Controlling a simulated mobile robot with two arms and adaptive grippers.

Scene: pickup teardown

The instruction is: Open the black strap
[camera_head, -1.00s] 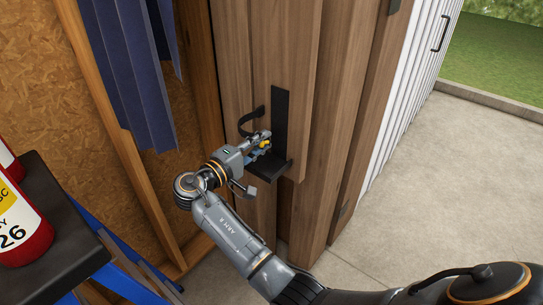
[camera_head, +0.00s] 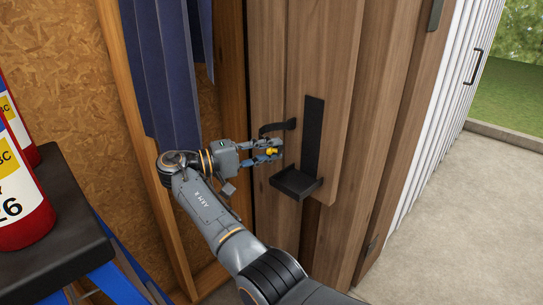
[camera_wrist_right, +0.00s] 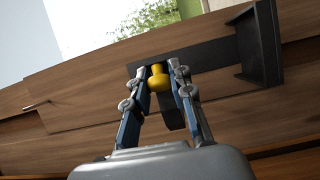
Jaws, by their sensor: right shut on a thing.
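The black strap (camera_head: 277,126) juts out to the left from a tall black plate (camera_head: 313,130) on the wooden boards. It curves at its free end. My right gripper (camera_head: 274,152) is just below the strap and left of the plate, shut on a small yellow knob (camera_head: 271,151). In the right wrist view, the yellow knob (camera_wrist_right: 158,77) sits between the two fingertips, with the black strap piece (camera_wrist_right: 172,112) behind it. I cannot tell whether the knob is joined to the strap. My left gripper is not in view.
A black ledge (camera_head: 297,182) sticks out at the plate's foot, below my right gripper. Blue ribbed sheets (camera_head: 160,70) hang left of the boards. Red extinguishers (camera_head: 22,190) stand on a black top (camera_head: 60,215) at the left. Concrete floor lies open at the right.

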